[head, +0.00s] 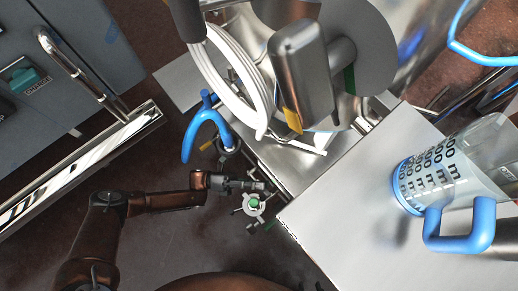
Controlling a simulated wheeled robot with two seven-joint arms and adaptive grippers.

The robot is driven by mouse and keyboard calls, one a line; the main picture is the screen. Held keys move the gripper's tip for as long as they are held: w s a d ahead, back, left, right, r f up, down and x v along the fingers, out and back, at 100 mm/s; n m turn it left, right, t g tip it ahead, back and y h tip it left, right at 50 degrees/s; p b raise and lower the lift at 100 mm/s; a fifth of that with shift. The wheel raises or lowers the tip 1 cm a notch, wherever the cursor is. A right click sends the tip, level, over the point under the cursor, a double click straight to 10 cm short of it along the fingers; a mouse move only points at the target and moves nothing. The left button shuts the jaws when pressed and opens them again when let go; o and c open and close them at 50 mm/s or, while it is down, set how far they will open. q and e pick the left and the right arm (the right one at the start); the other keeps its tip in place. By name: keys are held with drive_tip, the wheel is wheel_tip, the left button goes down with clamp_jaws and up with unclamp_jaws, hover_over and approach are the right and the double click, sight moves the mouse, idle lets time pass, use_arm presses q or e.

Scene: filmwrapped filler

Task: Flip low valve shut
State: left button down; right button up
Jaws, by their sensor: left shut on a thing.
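A small metal valve fitting with a green centre (253,204) shows low down near the floor, beside the steel machine's lower edge; I take it to be the low valve. My left gripper (262,185) reaches in from the left and its fingertips are at the upper side of this fitting. It is shut on a part there, which looks like the valve's handle, but the fingers hide most of it. Whether the valve stands open or shut cannot be told. My right gripper is not in view.
A second fitting (228,143) sits just above, beside a blue curved handle (205,128). White coiled hose (222,85) hangs over the machine. A clear jug with a blue handle (460,225) is over the pale steel top (345,215). A grey cabinet (65,60) stands at left.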

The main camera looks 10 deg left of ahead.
idle(0.3)
use_arm(q)
drive_tip(key=shift+f+m, duration=0.15)
drive_tip(key=shift+m, duration=0.15)
drive_tip(key=shift+m+y+p, duration=0.3)
drive_tip(key=shift+y+p, duration=0.05)
drive_tip(key=shift+y, duration=0.05)
drive_tip(key=shift+w+a+f+m+g+y+p, duration=0.15)
drive_tip(key=shift+f+m+g+y+p, duration=0.4)
drive_tip(key=shift+m+y, duration=0.3)
drive_tip(key=shift+w+a+f+m+g+y+p, duration=0.1)
drive_tip(key=shift+f+m+g+y+p, duration=0.25)
drive_tip(key=shift+m+y+p, duration=0.6)
drive_tip(key=shift+a+f+y, duration=0.1)
drive_tip(key=shift+f+y, duration=0.35)
drive_tip(key=shift+y, duration=0.15)
use_arm(e)
drive_tip(key=shift+w+a+r+m+g, duration=0.15)
drive_tip(key=shift+w+r+g, duration=0.2)
drive_tip(key=shift+r, duration=0.35)
drive_tip(key=shift+w+a+r+m+g, duration=0.1)
drive_tip(key=shift+w+r+g, duration=0.1)
drive_tip(key=shift+r+g, duration=0.35)
drive_tip(key=shift+w+a+r+m+g, duration=0.15)
drive_tip(key=shift+w+r+g, duration=0.15)
drive_tip(key=shift+r, duration=0.5)
use_arm(q)
drive_tip(key=shift+f, duration=0.1)
use_arm(e)
drive_tip(key=shift+s, duration=0.1)
